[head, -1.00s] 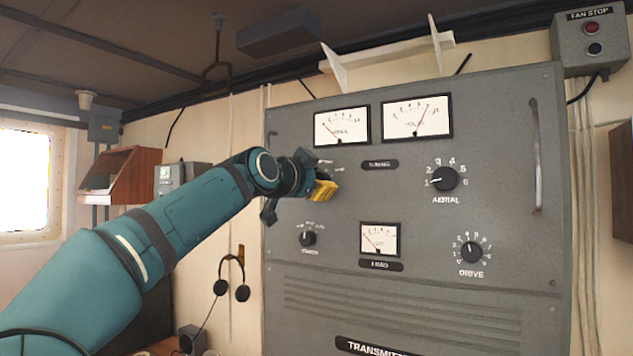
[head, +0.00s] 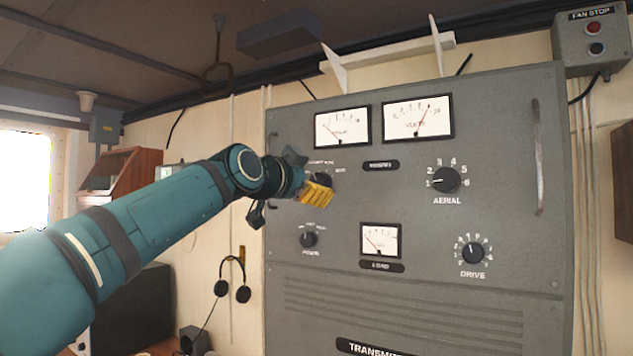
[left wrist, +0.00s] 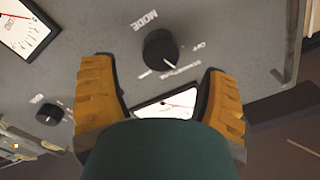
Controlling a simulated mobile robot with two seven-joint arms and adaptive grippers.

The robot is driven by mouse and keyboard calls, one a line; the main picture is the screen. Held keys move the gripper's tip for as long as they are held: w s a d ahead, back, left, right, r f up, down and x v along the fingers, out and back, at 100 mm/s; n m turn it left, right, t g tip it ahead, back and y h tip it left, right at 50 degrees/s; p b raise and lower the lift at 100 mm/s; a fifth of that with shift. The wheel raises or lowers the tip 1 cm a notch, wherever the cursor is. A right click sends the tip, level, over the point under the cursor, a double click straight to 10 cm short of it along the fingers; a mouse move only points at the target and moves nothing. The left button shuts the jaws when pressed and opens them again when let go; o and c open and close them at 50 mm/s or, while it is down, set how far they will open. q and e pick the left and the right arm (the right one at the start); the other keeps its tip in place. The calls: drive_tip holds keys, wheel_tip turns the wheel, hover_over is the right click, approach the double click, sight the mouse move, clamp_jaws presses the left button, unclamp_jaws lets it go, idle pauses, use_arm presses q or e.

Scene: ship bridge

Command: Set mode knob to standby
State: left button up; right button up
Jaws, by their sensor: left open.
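The mode knob (left wrist: 160,48) is round and black, with MODE printed beside it on the grey transmitter panel (head: 420,285). In the left wrist view its white pointer line slants to the lower right, toward small lettering below the OFF mark; I cannot tell exactly which mark it meets. In the head view the knob (head: 323,179) is partly hidden behind my left gripper (head: 317,187). My left gripper is open and empty, its yellow fingers (left wrist: 158,72) spread wide to either side of the knob's line, apart from it. My right gripper is not in view.
The power knob (head: 309,240) and a small meter (head: 381,239) are below. Two large meters sit above, one being (head: 342,127). The aerial knob (head: 445,180) and drive knob (head: 472,252) are to the right. A headset (head: 232,280) hangs left of the panel.

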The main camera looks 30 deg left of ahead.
use_arm(q)
drive_tip(key=s, duration=0.8)
drive_tip(key=shift+s, duration=0.15)
